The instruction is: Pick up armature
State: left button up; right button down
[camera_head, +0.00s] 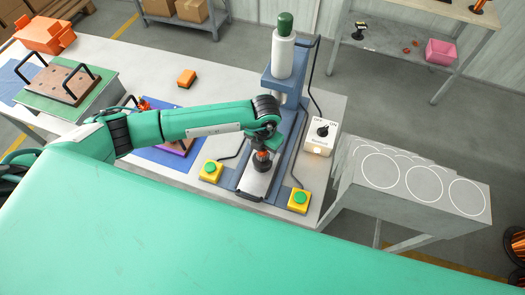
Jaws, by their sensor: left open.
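A small part with an orange-copper band, which looks like the armature (262,156), stands on the metal bed of a blue press (285,88). My left gripper (263,149) is directly above it, pointing down, with its jaws open around or just over its top. The wrist hides much of the jaws and the part, so I cannot tell whether they touch. My right gripper is not in view.
Two yellow boxes with green buttons (211,171) (299,200) flank the press bed. A white switch box (320,136) stands right of it. A grey rack with white circles (420,178) is at the right. Fixtures (75,84) and an orange block (187,78) lie left.

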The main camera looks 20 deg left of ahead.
pick_arm(q)
grip_shut()
jog(key=shift+r, duration=0.1)
